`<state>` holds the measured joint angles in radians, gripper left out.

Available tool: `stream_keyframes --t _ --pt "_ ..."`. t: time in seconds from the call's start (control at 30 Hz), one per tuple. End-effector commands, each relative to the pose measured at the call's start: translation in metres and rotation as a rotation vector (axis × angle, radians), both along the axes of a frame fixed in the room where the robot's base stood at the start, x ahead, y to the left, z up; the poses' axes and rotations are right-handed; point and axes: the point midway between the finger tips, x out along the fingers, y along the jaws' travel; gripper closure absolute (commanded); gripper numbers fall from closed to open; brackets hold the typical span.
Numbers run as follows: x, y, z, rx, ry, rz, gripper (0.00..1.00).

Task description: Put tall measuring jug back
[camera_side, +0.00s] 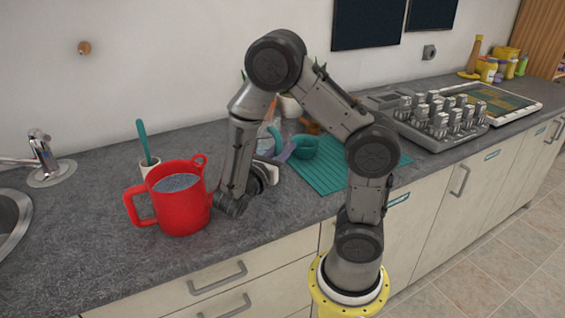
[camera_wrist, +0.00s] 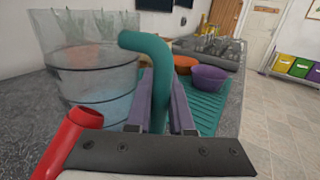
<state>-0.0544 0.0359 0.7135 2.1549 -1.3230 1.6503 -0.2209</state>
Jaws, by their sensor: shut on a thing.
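The tall measuring jug (camera_wrist: 88,65) is clear, with dark bands around it and a teal handle (camera_wrist: 160,85). It fills the left of the wrist view and looks upright. My gripper (camera_wrist: 163,103) has its purple fingers on both sides of the handle, shut on it. In the side view, my gripper (camera_side: 284,154) is behind my arm. The clear jug (camera_side: 266,142) is mostly hidden there, so I cannot tell whether its base touches the counter.
A red jug (camera_side: 181,207) of water stands close by at left, its red part (camera_wrist: 82,120) low in the wrist view. A teal mat (camera_side: 335,178) lies right, with a purple bowl (camera_wrist: 208,79) and orange bowl (camera_wrist: 184,64) around it.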

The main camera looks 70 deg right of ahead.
Motion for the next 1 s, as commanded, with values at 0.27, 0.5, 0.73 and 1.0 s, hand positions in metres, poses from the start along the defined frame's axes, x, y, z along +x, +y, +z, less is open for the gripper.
stream_keyframes --t 0.27,0.5,0.73,1.0 --pt "0.000 0.000 -0.032 0.000 0.003 0.000 1.00" --pt "0.000 0.000 -0.038 0.000 -0.002 -0.001 1.00" --pt "0.000 0.000 -0.041 -0.001 -0.001 0.000 1.00" --pt "0.000 0.000 -0.041 0.001 -0.001 0.000 0.50"
